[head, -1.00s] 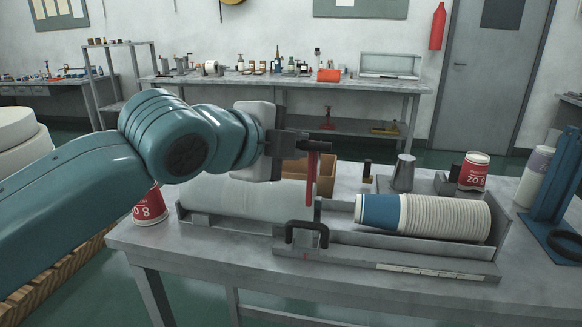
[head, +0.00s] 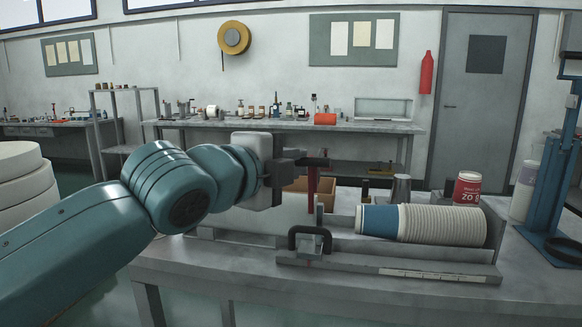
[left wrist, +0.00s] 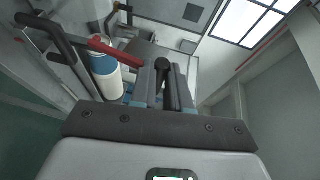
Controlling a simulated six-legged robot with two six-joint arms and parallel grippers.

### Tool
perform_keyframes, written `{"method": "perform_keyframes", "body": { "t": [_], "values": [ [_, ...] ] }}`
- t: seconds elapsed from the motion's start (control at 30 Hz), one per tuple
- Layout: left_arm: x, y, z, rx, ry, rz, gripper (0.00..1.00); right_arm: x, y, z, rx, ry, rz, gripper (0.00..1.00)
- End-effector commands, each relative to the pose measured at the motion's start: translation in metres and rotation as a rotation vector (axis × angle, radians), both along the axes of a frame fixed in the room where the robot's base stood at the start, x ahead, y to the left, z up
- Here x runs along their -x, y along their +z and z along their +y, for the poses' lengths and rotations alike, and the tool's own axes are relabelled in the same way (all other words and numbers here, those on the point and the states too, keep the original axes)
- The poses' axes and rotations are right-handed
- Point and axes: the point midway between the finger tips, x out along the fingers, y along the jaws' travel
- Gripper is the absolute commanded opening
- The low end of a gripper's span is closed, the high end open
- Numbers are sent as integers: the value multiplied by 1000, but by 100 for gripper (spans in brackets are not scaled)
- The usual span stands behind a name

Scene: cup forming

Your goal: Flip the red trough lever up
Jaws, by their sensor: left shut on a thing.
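My left gripper (head: 300,163) is shut on that grip. In the left wrist view the red lever bar (left wrist: 112,50) runs toward the fingers, and a black knob (left wrist: 163,64) shows between them. A stack of white cups (head: 445,224) with a blue cup (head: 379,219) at its left end lies in the trough's right part. My right gripper is not in view.
A black handle (head: 308,238) stands at the trough's front. A blue press-like stand (head: 548,205) is at the right. A cardboard box (head: 325,186) sits behind the lever.

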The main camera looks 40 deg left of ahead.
Motion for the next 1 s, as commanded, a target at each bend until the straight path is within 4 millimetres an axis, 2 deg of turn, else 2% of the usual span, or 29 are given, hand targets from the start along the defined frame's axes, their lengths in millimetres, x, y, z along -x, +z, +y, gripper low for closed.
{"method": "perform_keyframes", "body": {
  "t": [0.03, 0.33, 0.37, 0.43, 0.77, 0.87, 1.0],
  "values": [
    [-1, -5, 0, 3, 0, 14, 0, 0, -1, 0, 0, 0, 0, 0],
    [-1, -7, -1, 3, 0, 19, 0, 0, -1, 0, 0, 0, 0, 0],
    [-1, -7, -1, 3, 0, 20, 19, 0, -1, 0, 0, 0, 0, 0],
    [-1, -7, -1, 3, 0, 19, 42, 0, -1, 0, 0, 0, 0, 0],
    [4, -3, -3, 2, -1, 10, 42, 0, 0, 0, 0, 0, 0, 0],
    [14, -1, -4, 2, -2, 8, 42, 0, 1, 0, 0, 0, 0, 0],
    [44, 6, -10, 2, -5, 4, 42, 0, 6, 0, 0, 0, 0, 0]
  ]
}}
